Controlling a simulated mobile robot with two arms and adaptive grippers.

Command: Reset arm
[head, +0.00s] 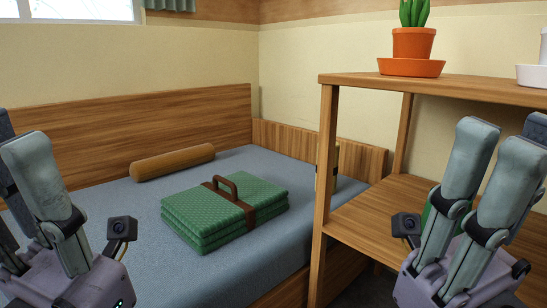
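My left gripper (20,150) stands at the left edge, fingers pointing up, partly cut off by the frame. Its fingers look straight and spread, with nothing seen between them. My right gripper (500,145) stands at the lower right, in front of the wooden shelf (375,222). Its pale fingers are upright and apart, with no object seen held. Both grippers are apart from the folded green blanket (190,217), which lies on the bed with a brown strap and handle around it.
The bed (145,260) has a blue cover and a brown bolster (173,162). An orange pot with a cactus (412,45) stands on the shelf top; a white pot (540,72) is cut off at right. A green thing behind my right gripper is mostly hidden.

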